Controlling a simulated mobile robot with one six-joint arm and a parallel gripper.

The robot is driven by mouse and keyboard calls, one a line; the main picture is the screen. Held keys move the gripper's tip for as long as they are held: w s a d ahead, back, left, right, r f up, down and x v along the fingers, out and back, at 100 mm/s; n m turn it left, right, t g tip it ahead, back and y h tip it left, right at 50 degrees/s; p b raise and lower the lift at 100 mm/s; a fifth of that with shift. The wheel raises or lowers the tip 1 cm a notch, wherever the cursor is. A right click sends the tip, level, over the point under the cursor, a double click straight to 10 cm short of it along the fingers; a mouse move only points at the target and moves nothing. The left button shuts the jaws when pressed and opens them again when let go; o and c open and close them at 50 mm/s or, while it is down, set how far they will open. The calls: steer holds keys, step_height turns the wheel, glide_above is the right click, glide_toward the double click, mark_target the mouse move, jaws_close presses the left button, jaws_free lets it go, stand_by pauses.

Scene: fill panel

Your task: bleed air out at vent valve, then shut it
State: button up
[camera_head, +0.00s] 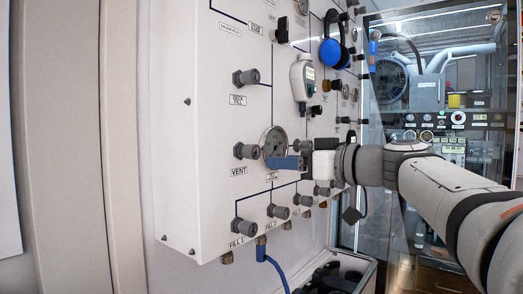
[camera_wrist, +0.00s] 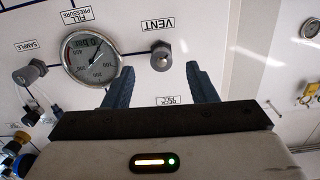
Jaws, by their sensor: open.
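The vent valve (camera_head: 245,151) is a small grey knob on the white panel, above the label VENT in the head view. In the wrist view, which is upside down, the vent valve (camera_wrist: 161,56) appears just beyond and between my fingertips. My gripper (camera_head: 285,162) is open, with blue fingers, to the right of the valve in the head view. In the wrist view my gripper (camera_wrist: 160,72) has nothing between its fingers. It looks apart from the knob. Whether the valve is open or shut cannot be told.
A round fill pressure gauge (camera_wrist: 90,60) sits beside the vent valve, near one finger. A deck fill knob (camera_head: 246,77) is above, and fill knobs (camera_head: 245,226) are below. A blue hose (camera_head: 272,265) hangs underneath. A blue headset (camera_head: 333,52) hangs on the panel.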

mark_target(256, 151)
steer(key=w+a, duration=0.1)
steer(key=a, duration=0.1)
steer(key=w+a+r, duration=0.1)
steer(key=w+a, duration=0.2)
steer(key=a, duration=0.1)
steer(key=shift+w+a+r, duration=0.1)
steer(key=shift+w+r, duration=0.25)
steer(key=shift+w, duration=0.05)
steer(key=shift+c, duration=0.3)
steer(key=c, duration=0.9)
